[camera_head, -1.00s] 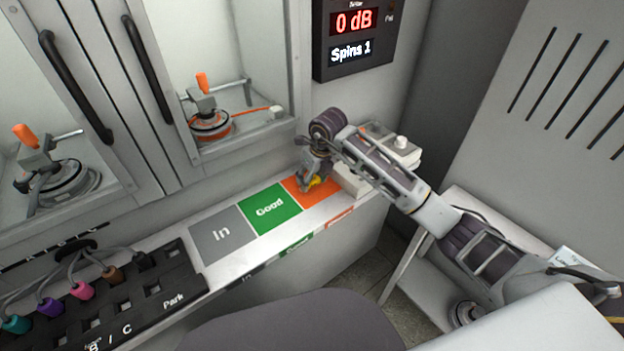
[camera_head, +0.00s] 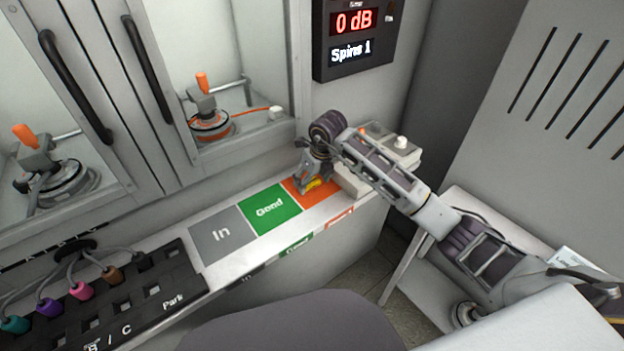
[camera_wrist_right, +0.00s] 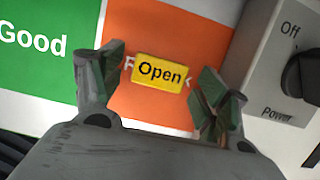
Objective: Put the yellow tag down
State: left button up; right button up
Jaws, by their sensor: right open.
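The yellow tag (camera_wrist_right: 160,71), marked "Open", lies over the orange square (camera_wrist_right: 185,37) in the right wrist view and covers part of that square's lettering. In the head view the tag (camera_head: 313,184) is a small yellow patch at my right gripper. My right gripper (camera_wrist_right: 158,88) is open, with one finger on each side of the tag and a gap to both. In the head view my right gripper (camera_head: 309,185) is low over the orange square (camera_head: 327,188). My left gripper is not in view.
The green "Good" square (camera_head: 268,209) and grey "In" square (camera_head: 221,236) lie left of the orange one. A box with an Off/Power knob (camera_wrist_right: 295,75) stands close on the right. A black rack with coloured plugs (camera_head: 130,300) is at lower left.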

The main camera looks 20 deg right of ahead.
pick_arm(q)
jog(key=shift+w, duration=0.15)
pick_arm(e)
jog(key=shift+r, duration=0.3)
jog(key=shift+s+r, duration=0.1)
jog(key=shift+r, duration=0.25)
pick_arm(q)
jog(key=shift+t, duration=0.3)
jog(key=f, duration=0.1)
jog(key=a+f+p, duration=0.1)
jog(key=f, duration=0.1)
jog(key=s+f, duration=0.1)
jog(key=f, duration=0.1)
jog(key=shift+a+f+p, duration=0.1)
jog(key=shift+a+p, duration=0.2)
jog(key=shift+p, duration=0.1)
pick_arm(e)
jog(key=v, duration=1.1)
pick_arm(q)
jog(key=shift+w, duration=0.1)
pick_arm(e)
jog(key=shift+f, duration=0.1)
